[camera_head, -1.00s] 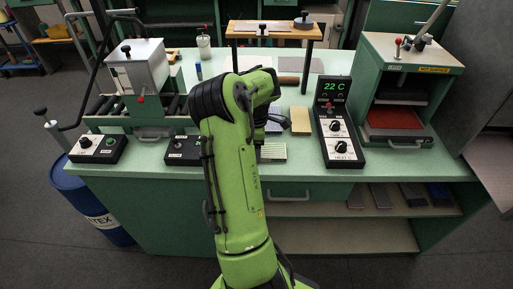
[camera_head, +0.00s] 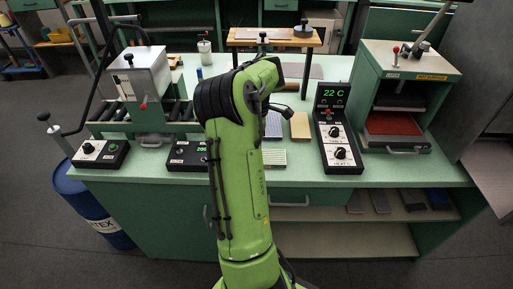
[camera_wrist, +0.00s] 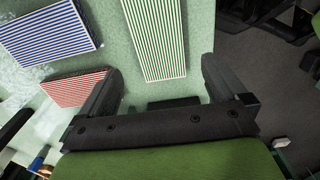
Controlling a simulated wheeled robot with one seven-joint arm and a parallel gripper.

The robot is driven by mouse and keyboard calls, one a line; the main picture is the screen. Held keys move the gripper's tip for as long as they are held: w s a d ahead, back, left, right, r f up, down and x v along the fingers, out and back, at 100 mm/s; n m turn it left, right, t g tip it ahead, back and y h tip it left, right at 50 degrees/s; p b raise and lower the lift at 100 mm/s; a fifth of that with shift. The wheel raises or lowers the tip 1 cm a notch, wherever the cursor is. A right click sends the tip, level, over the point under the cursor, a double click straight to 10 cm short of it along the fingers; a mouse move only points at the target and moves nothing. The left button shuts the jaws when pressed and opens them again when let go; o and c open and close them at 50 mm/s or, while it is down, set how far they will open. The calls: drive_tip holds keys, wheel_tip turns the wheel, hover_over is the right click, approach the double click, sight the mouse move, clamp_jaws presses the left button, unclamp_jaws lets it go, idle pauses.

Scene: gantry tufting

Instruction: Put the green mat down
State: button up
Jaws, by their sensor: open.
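The green mat (camera_wrist: 154,38), with green and white stripes, lies flat on the pale green bench top in the wrist view. My gripper (camera_wrist: 163,80) is open, one finger on each side of the mat's near end, with gaps between. A pale striped piece in the head view (camera_head: 274,158), by the bench's front edge, looks like the same mat. My arm hides most of my gripper in the head view.
A blue striped mat (camera_wrist: 48,32) and a red striped mat (camera_wrist: 75,89) lie left of the green one in the wrist view. A control box reading 22 C (camera_head: 338,130) and a press with a red plate (camera_head: 393,124) stand to the right.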

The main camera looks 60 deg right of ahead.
wheel_tip(320, 180, up, 6)
drive_tip(key=p, duration=0.2)
drive_tip(key=w+a+r+m+t, duration=0.15)
drive_tip(key=a+r, duration=0.25)
drive_tip(key=a, duration=0.4)
drive_tip(key=w+a+r+m+t, duration=0.1)
drive_tip(key=w+a+r, duration=0.2)
drive_tip(key=a, duration=0.5)
drive_tip(key=w+a+r+m+t, duration=0.1)
drive_tip(key=w+a+r, duration=0.25)
drive_tip(key=a, duration=0.45)
drive_tip(key=s+a+f+m+t, duration=0.1)
drive_tip(key=s+a+m+t, duration=0.1)
drive_tip(key=s+a, duration=1.1)
drive_tip(key=shift+a+f, duration=0.25)
drive_tip(key=shift+a, duration=0.9)
drive_tip(key=shift+s+d, duration=0.1)
